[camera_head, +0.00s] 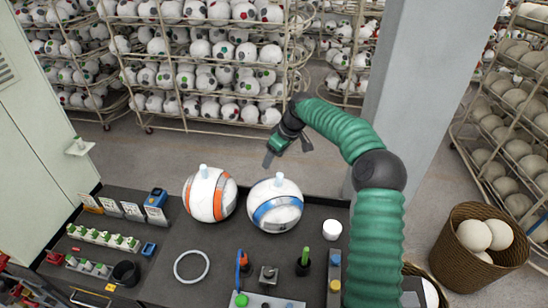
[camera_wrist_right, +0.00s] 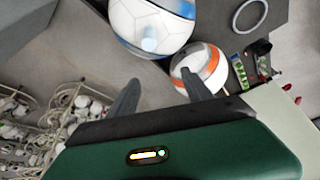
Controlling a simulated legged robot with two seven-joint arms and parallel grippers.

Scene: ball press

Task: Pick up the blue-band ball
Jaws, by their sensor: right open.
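The blue-band ball (camera_head: 275,204) is white with a blue band and a pale knob on top. It sits on the dark table, right of the orange-band ball (camera_head: 209,194). My right gripper (camera_head: 287,156) is open and empty above and behind the blue-band ball, apart from it. In the right wrist view, the blue-band ball (camera_wrist_right: 146,22) is at the top, beyond the spread fingers (camera_wrist_right: 160,88), and the orange-band ball (camera_wrist_right: 197,66) is lower right of it. My left gripper is not in view.
The dark table (camera_head: 150,262) holds a grey ring (camera_head: 191,266), a white cup (camera_head: 332,229), a green-topped marker (camera_head: 303,262) and small parts at left. A grey pillar (camera_head: 425,85) stands behind my arm. Ball racks (camera_head: 200,60) stand at the back, and a basket (camera_head: 478,246) at right.

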